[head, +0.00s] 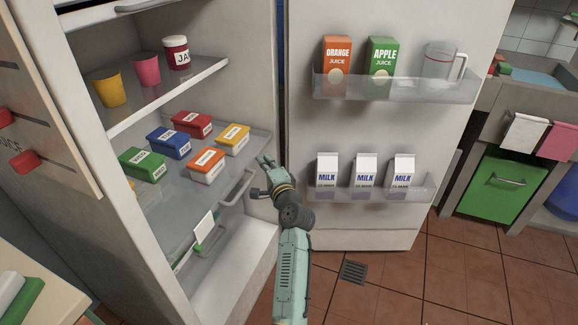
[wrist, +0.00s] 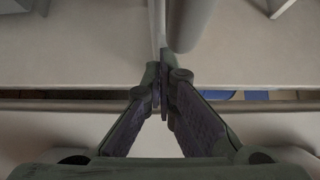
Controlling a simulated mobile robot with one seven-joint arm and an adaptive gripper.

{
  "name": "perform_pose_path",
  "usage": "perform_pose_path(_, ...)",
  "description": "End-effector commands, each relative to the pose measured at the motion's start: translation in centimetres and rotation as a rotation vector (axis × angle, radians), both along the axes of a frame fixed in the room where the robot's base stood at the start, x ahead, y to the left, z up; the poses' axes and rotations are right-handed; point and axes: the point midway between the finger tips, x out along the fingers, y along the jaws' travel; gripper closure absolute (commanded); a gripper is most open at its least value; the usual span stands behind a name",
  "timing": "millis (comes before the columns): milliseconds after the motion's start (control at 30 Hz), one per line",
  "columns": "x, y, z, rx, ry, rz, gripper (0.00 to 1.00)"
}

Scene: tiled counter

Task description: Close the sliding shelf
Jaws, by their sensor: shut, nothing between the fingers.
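The sliding shelf (head: 188,190) is a translucent pane in the open fridge, with a pale bar handle (head: 238,188) at its front edge. It carries several small labelled boxes. I cannot tell exactly how far it is pulled out. My gripper (head: 268,178) is just right of the shelf's front edge, close to the handle; contact cannot be made out. In the wrist view the fingers (wrist: 162,88) meet at their tips, with nothing held between them. A grey rounded bar (wrist: 185,25) passes right by the fingertips, possibly the handle.
The fridge door (head: 340,125) stands wide open at right, with juice cartons (head: 337,65), a clear jug (head: 438,62) and milk cartons (head: 365,170) in its bins. An upper shelf (head: 150,95) holds two cups and a jar. Tiled floor (head: 400,285) lies clear in front.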

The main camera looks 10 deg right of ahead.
Motion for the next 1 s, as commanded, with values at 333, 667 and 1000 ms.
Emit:
perform_pose_path(333, 5.2, 7.9, 0.2, -0.001, 0.001, 0.005, 1.00)
perform_pose_path(667, 8.0, 12.0, 0.1, 0.000, 0.001, 0.002, 1.00)
perform_pose_path(1000, 8.8, 13.1, -0.1, -0.001, 0.002, 0.002, 1.00)
